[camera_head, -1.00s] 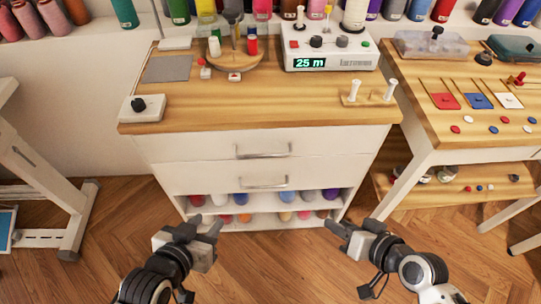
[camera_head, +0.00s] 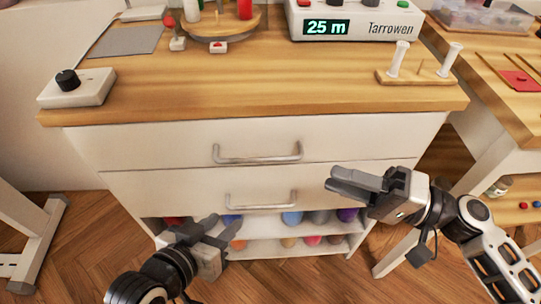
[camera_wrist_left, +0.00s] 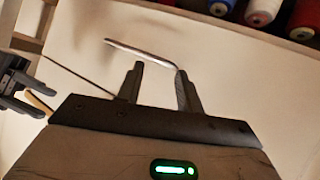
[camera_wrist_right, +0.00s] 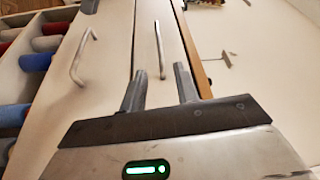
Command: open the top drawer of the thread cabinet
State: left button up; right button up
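The white thread cabinet has a shut top drawer (camera_head: 160,145) with a silver bar handle (camera_head: 257,158). A shut lower drawer (camera_head: 150,190) with a similar handle (camera_head: 261,203) sits below it. My right gripper (camera_head: 333,180) is open and empty, in front of the drawers, right of both handles. In the right wrist view the top handle (camera_wrist_right: 159,48) shows beyond the gap between its fingers (camera_wrist_right: 160,88), apart from them. My left gripper (camera_head: 218,226) is open and empty, low before the shelves. The left wrist view shows a handle (camera_wrist_left: 142,50), seemingly the lower one, beyond its fingertips (camera_wrist_left: 160,78).
Thread spools (camera_head: 291,217) fill open shelves under the drawers. The wooden top (camera_head: 240,85) carries a knob box (camera_head: 78,88), a counter reading 25 m (camera_head: 352,25) and a peg stand (camera_head: 418,75). A second table (camera_head: 500,110) stands close on the right.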

aim_at(270, 157)
jog(key=p+x, duration=0.1)
jog(key=x, duration=1.1)
jog(key=shift+w+a, duration=0.15)
jog(key=shift+a, duration=0.05)
grip_shut()
